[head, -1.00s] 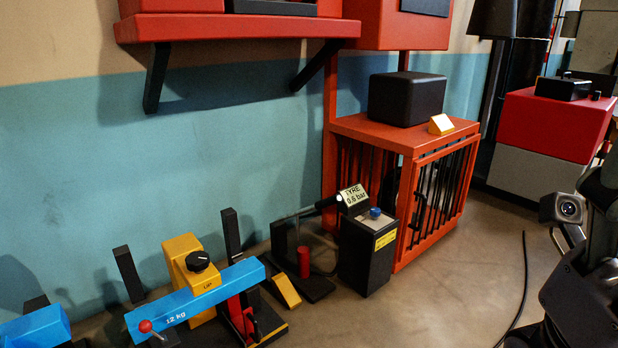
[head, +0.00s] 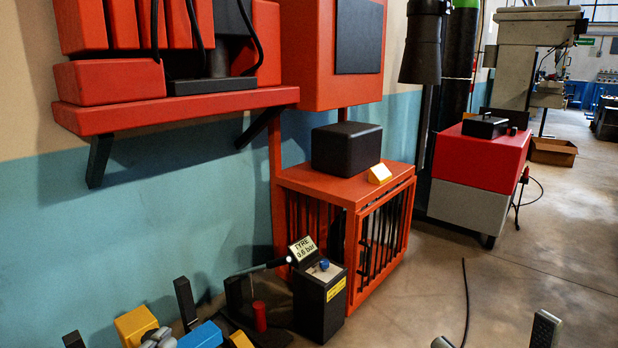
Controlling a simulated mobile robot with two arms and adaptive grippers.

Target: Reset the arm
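The task names no object apart from the arm. In the head view, a dark upright piece with a textured face (head: 545,330) rises from the bottom edge at right. A small grey rounded piece (head: 441,342) shows at the bottom edge to its left. Both look like parts of my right arm or gripper, but most of it is cut off below the frame. Its opening and any held thing cannot be seen. My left gripper cannot be made out. A grey rounded shape (head: 158,338) at lower left is too cropped to identify.
An orange barred cabinet (head: 345,225) bears a black box (head: 346,148). A tyre-gauge stand (head: 320,302) stands before it. A yellow block (head: 136,324) and blue bar (head: 202,336) are at lower left. A red shelf (head: 180,108) overhangs. Floor at right is open, with a cable (head: 465,300).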

